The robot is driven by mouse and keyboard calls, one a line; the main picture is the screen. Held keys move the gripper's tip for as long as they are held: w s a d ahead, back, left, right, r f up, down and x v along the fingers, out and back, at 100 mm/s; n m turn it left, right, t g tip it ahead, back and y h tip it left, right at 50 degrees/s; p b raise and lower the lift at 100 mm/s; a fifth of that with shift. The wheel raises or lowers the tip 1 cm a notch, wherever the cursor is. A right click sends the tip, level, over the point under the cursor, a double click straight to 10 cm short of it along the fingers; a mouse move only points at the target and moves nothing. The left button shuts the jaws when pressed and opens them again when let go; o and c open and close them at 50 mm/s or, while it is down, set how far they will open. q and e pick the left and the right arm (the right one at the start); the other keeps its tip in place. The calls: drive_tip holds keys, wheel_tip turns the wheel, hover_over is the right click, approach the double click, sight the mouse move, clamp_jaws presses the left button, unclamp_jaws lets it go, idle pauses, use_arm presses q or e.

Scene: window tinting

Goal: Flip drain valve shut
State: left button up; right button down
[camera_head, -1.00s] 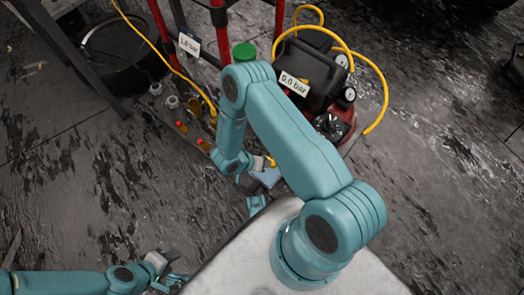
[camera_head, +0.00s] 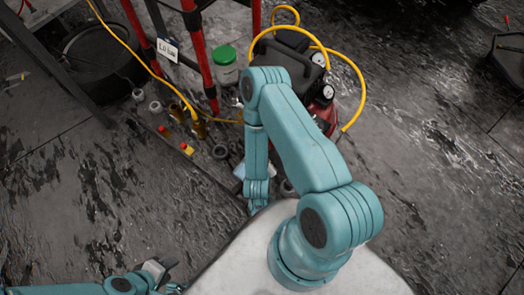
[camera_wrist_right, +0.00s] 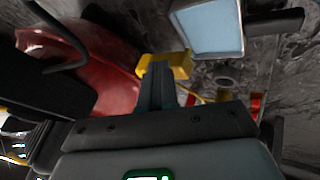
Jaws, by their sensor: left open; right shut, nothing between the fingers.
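The red compressor tank (camera_wrist_right: 85,65) fills the left of the right wrist view. A yellow part (camera_wrist_right: 180,64), perhaps the drain valve's handle, lies right at the fingertips beside the tank; I cannot tell its exact setting. My right gripper (camera_wrist_right: 157,72) is shut, with its fingers together and touching or just in front of the yellow part. In the head view the compressor (camera_head: 322,92) stands behind my right arm, which hides the valve. My left gripper (camera_head: 168,284) is open and empty at the bottom left, far from the compressor.
A pale blue panel in a grey frame (camera_wrist_right: 207,28) is close above the right fingers. Yellow hose (camera_head: 357,80) loops around the compressor.

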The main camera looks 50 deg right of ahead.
use_arm(q)
drive_tip(key=shift+s+d, duration=0.1)
use_arm(e)
drive_tip(key=shift+w, duration=0.1)
drive_tip(key=shift+w, duration=0.8)
